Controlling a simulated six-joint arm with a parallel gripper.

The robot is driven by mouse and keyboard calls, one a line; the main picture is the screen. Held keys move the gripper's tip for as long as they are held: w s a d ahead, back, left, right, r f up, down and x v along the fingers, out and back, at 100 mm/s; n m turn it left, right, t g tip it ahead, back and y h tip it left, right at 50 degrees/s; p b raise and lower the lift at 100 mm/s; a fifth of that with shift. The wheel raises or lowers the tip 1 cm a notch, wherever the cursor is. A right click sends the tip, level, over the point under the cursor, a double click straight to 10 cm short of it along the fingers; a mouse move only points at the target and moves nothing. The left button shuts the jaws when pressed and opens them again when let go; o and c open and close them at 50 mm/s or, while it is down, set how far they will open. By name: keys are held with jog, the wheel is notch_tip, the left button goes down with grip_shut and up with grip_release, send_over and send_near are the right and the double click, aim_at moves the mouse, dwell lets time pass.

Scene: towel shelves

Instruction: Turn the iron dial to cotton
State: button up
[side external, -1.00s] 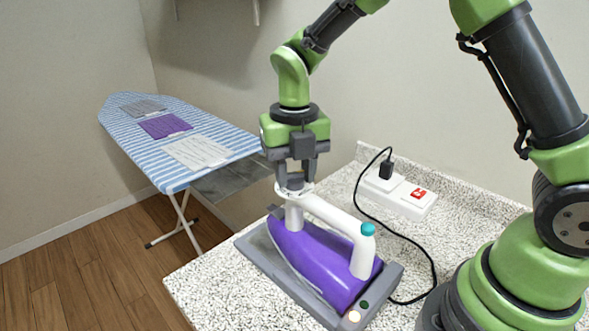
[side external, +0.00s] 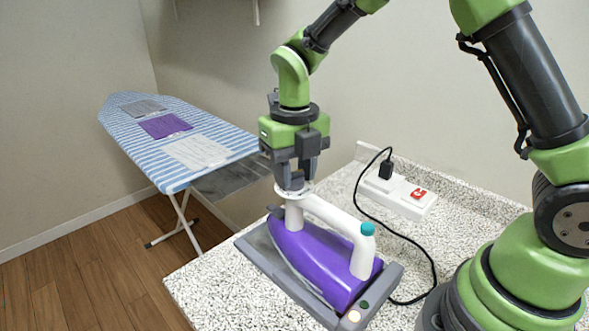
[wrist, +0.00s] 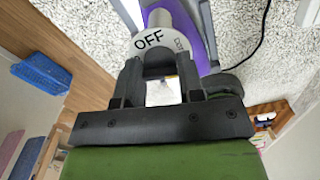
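The purple iron (side external: 312,262) with a white handle (side external: 332,214) rests on its grey base (side external: 262,262) on the speckled counter. Its white dial (side external: 280,189) is at the front end of the handle, under my gripper (side external: 294,182). My gripper points down with its fingers on either side of the dial's knob, and they look closed on it. In the wrist view the dial (wrist: 133,46) shows the word OFF just beyond the fingers; its other markings are hidden or too small to read.
A black cord runs behind the iron to a white power strip (side external: 410,199) with a red switch. A striped ironing board (side external: 130,132) with folded cloths stands at left.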

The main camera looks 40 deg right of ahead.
jog(key=o, duration=0.4)
jog(key=shift+m, duration=0.3)
